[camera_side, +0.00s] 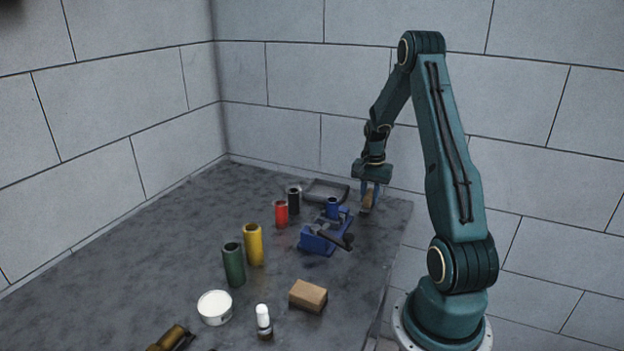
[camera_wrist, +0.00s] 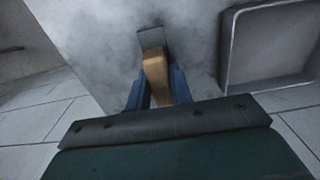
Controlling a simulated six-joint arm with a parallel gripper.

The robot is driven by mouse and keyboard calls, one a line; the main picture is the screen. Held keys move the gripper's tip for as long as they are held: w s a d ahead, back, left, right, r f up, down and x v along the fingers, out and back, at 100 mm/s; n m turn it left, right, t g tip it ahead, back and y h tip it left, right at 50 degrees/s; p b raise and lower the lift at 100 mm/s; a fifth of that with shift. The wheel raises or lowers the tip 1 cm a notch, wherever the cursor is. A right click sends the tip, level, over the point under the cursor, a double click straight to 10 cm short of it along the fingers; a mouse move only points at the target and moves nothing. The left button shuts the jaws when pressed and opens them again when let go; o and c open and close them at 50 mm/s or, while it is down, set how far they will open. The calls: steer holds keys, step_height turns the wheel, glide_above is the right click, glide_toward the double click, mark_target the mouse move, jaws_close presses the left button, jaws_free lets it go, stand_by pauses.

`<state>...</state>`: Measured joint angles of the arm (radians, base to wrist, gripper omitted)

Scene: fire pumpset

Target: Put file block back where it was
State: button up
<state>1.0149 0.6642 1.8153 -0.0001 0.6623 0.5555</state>
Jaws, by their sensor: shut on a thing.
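My gripper (camera_wrist: 156,90) is shut on a tan-handled tool (camera_wrist: 155,68) with a flat dark grey end. In the side view my gripper (camera_side: 370,188) points down near the far right edge of the table, and the tan-handled tool (camera_side: 368,200) shows between its fingers. The fingers hide part of it, and I cannot tell whether its end touches the table. A brown rectangular block (camera_side: 308,295) lies on the front right part of the table, away from my gripper. I cannot tell for certain which of these two is the file block.
A dark shallow tray (camera_side: 326,190) lies close left of my gripper. A blue vise-like fixture (camera_side: 318,240) stands in front. Black (camera_side: 294,200), red (camera_side: 281,214), yellow (camera_side: 254,246) and green (camera_side: 234,265) cylinders stand further left. A white round tub (camera_side: 215,308) and small bottle (camera_side: 264,321) stand at front.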

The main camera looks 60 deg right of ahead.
mark_target(369, 193)
steer(key=shift+f, duration=0.1)
steer(key=o, duration=0.9)
step_height(369, 193, up, 12)
steer(key=shift+r, duration=0.15)
steer(key=shift+a, duration=0.1)
stand_by(0.6)
